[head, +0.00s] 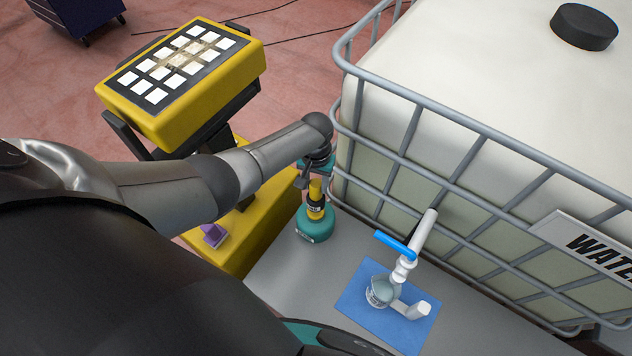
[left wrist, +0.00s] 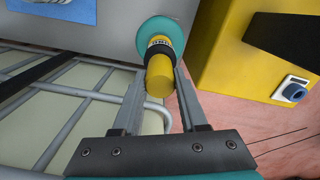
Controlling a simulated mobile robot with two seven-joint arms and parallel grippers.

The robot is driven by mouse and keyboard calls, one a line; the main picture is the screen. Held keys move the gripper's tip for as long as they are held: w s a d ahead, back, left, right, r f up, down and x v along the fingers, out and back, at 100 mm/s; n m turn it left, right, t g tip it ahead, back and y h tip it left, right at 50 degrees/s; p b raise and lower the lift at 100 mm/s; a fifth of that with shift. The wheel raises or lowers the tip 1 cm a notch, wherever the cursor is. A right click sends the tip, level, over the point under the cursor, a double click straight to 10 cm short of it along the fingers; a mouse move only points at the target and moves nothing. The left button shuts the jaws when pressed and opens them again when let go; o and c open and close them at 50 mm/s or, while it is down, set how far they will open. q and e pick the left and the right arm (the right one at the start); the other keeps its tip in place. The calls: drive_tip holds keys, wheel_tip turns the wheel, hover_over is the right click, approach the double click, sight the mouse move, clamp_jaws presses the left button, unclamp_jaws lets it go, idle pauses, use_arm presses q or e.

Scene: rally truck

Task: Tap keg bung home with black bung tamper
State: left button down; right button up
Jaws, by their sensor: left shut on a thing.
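My left gripper (head: 309,178) reaches down from the left arm beside the caged tank. It is shut on the yellow upper part (head: 315,188) of an upright piece with a black labelled band (head: 315,206). In the left wrist view the fingers (left wrist: 160,78) lie on both sides of the yellow part (left wrist: 159,80). Below the band is a round teal base (head: 315,226) on the grey surface; whether the two are joined or apart, I cannot tell. I cannot clearly make out which piece is the bung tamper or the keg bung. My right gripper is not in view.
A white caged water tank (head: 460,110) stands close on the right. Its blue-handled tap (head: 396,244) hangs over a blue mat (head: 350,300) with a rounded, labelled vessel (head: 379,292) and a white cylinder (head: 420,310). A yellow keypad box (head: 180,75) and a purple piece (head: 214,235) are left.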

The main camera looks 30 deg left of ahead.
use_arm(q)
wheel_tip(320, 180, up, 2)
drive_tip(key=shift+r+p, duration=0.1)
drive_tip(key=shift+p, duration=0.75)
wheel_tip(320, 180, down, 7)
drive_tip(key=b, duration=0.6)
drive_tip(key=shift+r, duration=0.15)
drive_tip(key=shift+r+p, duration=1.8)
drive_tip(key=shift+p, duration=0.05)
drive_tip(key=shift+r, duration=0.1)
drive_tip(key=shift+r+p, duration=0.35)
drive_tip(key=shift+p, duration=0.1)
wheel_tip(320, 180, up, 4)
drive_tip(key=p, duration=0.4)
drive_tip(key=shift+r, duration=0.15)
